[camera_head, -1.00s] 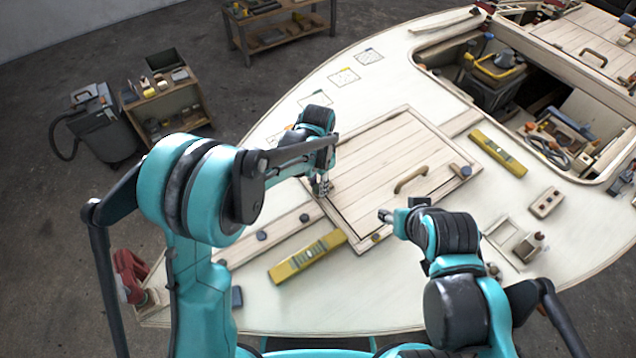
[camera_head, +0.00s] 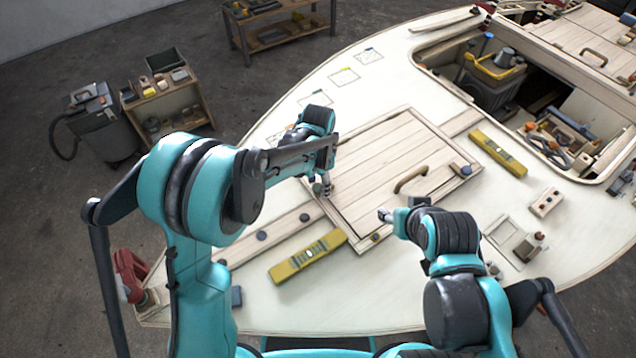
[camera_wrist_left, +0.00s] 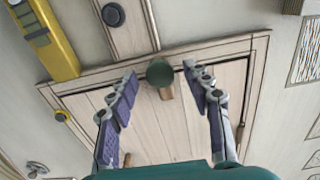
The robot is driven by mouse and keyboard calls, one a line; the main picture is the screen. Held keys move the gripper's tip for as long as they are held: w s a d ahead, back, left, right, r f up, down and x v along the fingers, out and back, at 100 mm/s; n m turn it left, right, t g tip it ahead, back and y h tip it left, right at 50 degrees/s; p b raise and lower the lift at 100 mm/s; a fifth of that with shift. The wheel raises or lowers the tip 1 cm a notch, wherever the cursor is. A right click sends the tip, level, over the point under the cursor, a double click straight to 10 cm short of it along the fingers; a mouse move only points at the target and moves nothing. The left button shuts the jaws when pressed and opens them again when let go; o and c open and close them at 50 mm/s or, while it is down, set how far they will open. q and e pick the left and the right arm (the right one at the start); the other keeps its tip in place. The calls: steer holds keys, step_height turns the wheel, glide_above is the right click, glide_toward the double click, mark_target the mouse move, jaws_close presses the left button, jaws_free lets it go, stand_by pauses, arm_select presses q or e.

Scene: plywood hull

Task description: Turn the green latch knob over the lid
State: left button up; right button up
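The green latch knob (camera_wrist_left: 160,73) sits at the edge of the pale plank lid (camera_wrist_left: 150,125). A short wooden tongue (camera_wrist_left: 166,93) sticks out from under it and appears to reach over the lid's edge. My left gripper (camera_wrist_left: 161,68) is open, one finger on each side of the knob; I cannot tell if either touches it. In the head view the left gripper (camera_head: 323,188) is at the lid's left edge and mostly hides the knob. The lid (camera_head: 375,155) lies flat in its frame. My right gripper (camera_head: 384,214) is near the lid's front corner, its fingers too small to read.
A yellow level (camera_head: 308,257) lies left of the lid's front corner, another (camera_head: 497,152) to its right. A wooden handle (camera_head: 411,179) stands up from the lid. An open hatch with tools (camera_head: 545,100) is at right.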

mark_target(317, 187)
arm_select(q)
steer(key=shift+r, duration=0.1)
step_height(317, 187, up, 12)
stand_by(0.5)
steer(key=shift+a, duration=0.1)
steer(key=s+a+r+n+t, duration=0.3)
steer(key=s+a+r+n, duration=0.2)
steer(key=s+a, duration=0.3)
steer(key=s+a+f+n+t, duration=0.3)
steer(key=s+a+n, duration=0.3)
steer(key=s+a, duration=0.3)
steer(key=shift+s+a+t, duration=0.35)
steer(key=shift+t, duration=0.15)
